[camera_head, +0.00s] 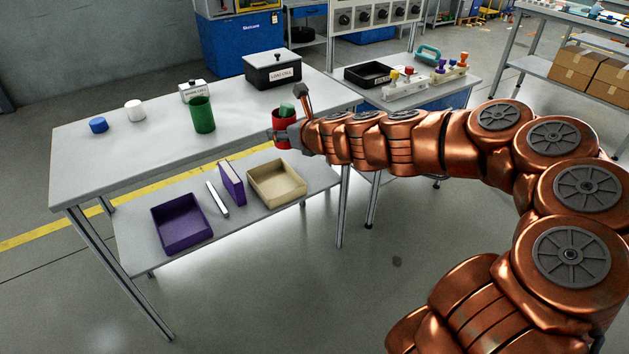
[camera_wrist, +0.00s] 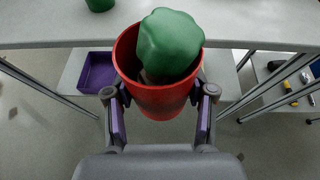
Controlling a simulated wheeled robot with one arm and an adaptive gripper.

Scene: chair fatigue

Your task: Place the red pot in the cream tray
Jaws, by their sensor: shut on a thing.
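The red pot (camera_head: 285,126) is held by my gripper (camera_head: 279,138) near the front edge of the table's top, at its right part. In the wrist view the red pot (camera_wrist: 158,98) sits between the two fingers of my gripper (camera_wrist: 160,122), and a green faceted thing (camera_wrist: 168,44) sticks up out of its mouth. The pot looks upright in the head view. The cream tray (camera_head: 277,182) lies on the lower shelf, below and a little left of the pot. Its inside looks empty. The cream tray cannot be made out in the wrist view.
The table top (camera_head: 150,155) overhangs the shelf. A purple tray (camera_head: 180,222), a white bar (camera_head: 217,200) and a purple upright thing (camera_head: 231,182) lie left of the cream tray. A green cup (camera_head: 202,115) and black box (camera_head: 272,70) stand on the table.

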